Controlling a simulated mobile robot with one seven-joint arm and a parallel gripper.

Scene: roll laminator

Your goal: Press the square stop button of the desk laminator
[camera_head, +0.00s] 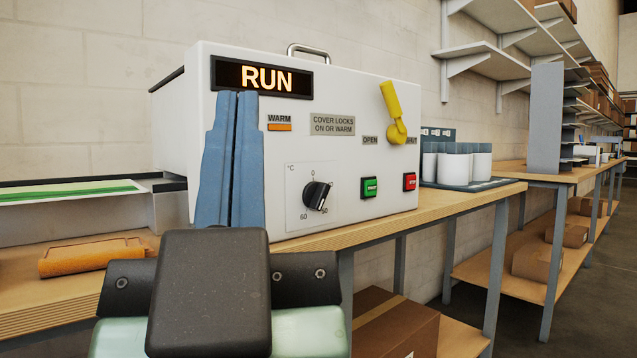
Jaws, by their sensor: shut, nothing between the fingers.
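The desk laminator (345,105) is a white box on a wooden bench, with its control panel facing me. Its display (262,77) reads RUN. The square red stop button (409,181) is at the lower right of the panel, right of a green start button (370,187). A yellow lever (393,108) sits above them between the OPEN and SHUT labels, and the orange WARM lamp (279,127) looks lit. My gripper (237,98) is shut and empty, with blue fingers pointing up in front of the panel's left part, well left of the stop button. The fingers hide part of the panel.
A black temperature dial (317,195) sits between my fingers and the buttons. An orange object (92,256) lies on the bench at left. White rolls (455,163) stand in a tray right of the laminator. A cardboard box (395,324) is below the bench.

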